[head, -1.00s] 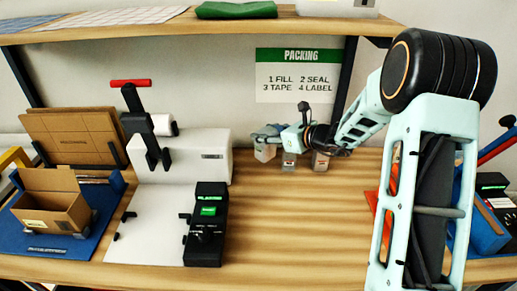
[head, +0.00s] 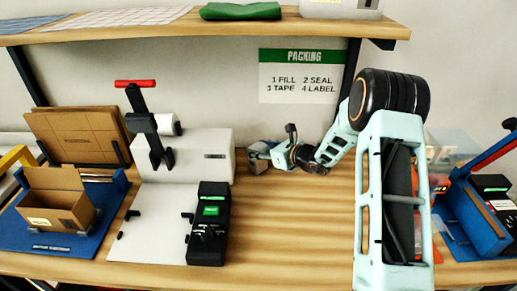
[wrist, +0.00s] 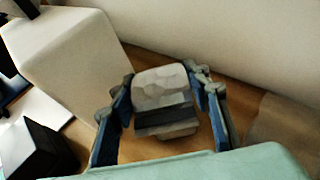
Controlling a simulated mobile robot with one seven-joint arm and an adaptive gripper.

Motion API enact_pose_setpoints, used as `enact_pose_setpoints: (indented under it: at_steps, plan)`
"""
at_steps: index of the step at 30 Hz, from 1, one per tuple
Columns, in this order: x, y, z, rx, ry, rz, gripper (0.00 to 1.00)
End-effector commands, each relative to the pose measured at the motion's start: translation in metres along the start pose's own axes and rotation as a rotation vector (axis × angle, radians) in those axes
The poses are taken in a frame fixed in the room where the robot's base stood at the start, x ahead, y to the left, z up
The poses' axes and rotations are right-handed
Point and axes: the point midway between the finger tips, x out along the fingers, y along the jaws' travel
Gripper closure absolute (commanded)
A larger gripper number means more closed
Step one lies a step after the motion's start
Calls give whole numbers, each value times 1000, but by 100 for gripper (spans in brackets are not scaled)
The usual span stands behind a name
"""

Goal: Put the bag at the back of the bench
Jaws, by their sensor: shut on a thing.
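The bag (wrist: 163,92) is a small, pale grey, faceted bundle with a dark band, between the blue fingers of my gripper (wrist: 165,112) in the wrist view. My gripper is shut on it. In the head view, my gripper (head: 258,156) is small and far off, at the back of the wooden bench (head: 300,235), just right of the white machine. The wrist hides part of the gripper there. I cannot tell whether the bag touches the bench.
The white sealing machine (head: 198,142) stands close on the left, with a black control box (head: 208,225) in front. The back wall with a packing sign (head: 300,76) is close behind. A shelf (head: 240,30) hangs above. The bench's middle is clear.

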Motion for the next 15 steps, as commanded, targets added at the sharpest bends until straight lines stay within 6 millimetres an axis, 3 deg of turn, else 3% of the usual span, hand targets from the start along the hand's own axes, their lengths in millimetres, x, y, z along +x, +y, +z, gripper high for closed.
enact_pose_setpoints:
  at_steps: [5, 6, 10, 15]
  plan:
    - [2, 0, -4, 0, 0, 0, 79]
    - [1, 0, -3, 0, 0, 0, 54]
    - [1, 0, -3, 1, 0, 0, 39]
    - [1, 0, -3, 1, 0, 0, 38]
